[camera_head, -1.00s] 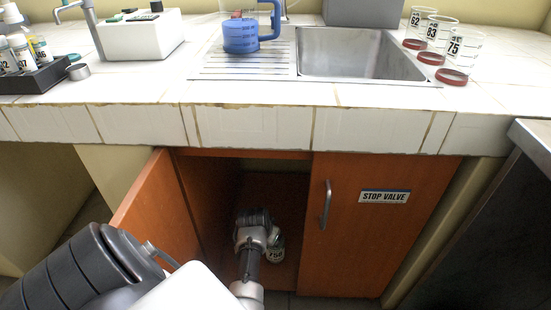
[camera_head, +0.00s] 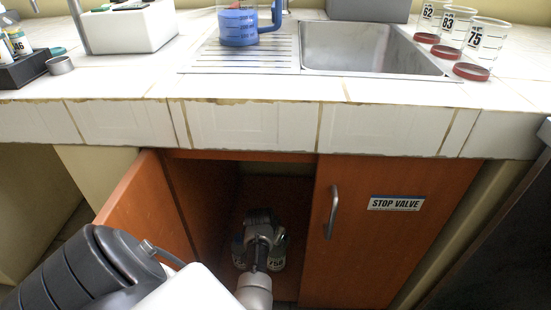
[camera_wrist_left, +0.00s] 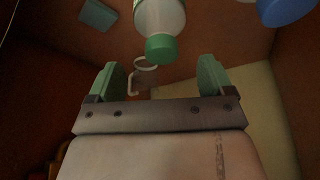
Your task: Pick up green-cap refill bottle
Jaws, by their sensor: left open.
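The green-cap bottle (camera_wrist_left: 160,22) shows at the top middle of the left wrist view, white-bodied with its green cap toward the gripper. My left gripper (camera_wrist_left: 158,66) is open, with green-padded fingers on either side of the cap's line; the cap appears just beyond the fingertips, and nothing is held. In the head view my left gripper (camera_head: 262,222) is inside the open cabinet under the counter. A bottle marked 750 (camera_head: 277,255) shows partly beside it on the right, and another bottle (camera_head: 239,252) on the left. Which has the green cap is hidden there. My right gripper is not in view.
The open cabinet door (camera_head: 150,205) stands at left, and the shut door with a STOP VALVE sign (camera_head: 397,203) at right. The white counter edge (camera_head: 250,127) runs above. A blue object (camera_wrist_left: 282,10) shows at the wrist view's upper right.

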